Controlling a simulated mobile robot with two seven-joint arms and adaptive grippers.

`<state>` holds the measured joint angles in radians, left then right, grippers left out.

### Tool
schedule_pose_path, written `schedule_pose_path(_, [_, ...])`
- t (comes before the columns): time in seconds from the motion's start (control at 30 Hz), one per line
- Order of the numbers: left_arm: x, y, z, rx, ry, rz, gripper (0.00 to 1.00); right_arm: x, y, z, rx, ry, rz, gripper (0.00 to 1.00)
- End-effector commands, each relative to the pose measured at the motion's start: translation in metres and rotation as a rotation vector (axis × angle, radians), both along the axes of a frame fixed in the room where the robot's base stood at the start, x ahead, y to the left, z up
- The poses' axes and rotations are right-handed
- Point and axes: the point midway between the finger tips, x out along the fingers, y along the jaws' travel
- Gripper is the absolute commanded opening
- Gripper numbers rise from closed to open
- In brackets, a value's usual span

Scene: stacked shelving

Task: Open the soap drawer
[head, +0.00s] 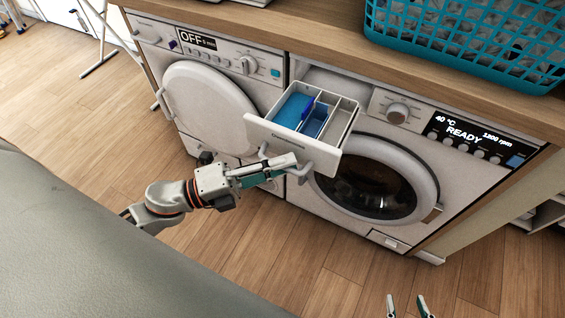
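The soap drawer (338,129) is pulled out from the upper left of the right-hand washing machine (318,78). Its inside shows blue compartments and a pale grey compartment. Its white front panel (285,138) faces the lower left. My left gripper (296,169) is just below and in front of this panel, at its lower edge. Its fingers overlap the panel in the picture, so I cannot tell whether they touch or grip it. My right gripper (406,304) shows only its fingertips at the bottom edge. They are apart with nothing between them.
A second machine (214,59) with a round white door (208,105) stands to the left. The right machine's door (378,179) is shut below the drawer. A teal basket (465,45) stands on the wooden counter (330,48). The wooden floor in front is clear.

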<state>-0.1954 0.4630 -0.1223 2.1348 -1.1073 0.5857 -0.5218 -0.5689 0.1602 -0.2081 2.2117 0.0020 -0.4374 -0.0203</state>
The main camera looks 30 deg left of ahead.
Motion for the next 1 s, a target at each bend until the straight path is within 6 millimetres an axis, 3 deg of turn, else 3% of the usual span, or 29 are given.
schedule_pose_path(0.33, [-0.008, 0.009, -0.002, 0.001, 0.003, 0.0, 0.16, 0.002, 0.0, 0.001, 0.002, -0.003, -0.002, 0.4])
schedule_pose_path(0.7, [-0.057, 0.061, -0.011, 0.001, 0.004, 0.001, 0.16, 0.001, 0.0, 0.0, 0.0, -0.001, 0.0, 0.4])
schedule_pose_path(1.0, [-0.079, 0.086, -0.014, 0.001, 0.001, 0.0, 0.16, 0.001, 0.0, 0.0, 0.0, -0.001, 0.0, 0.4])
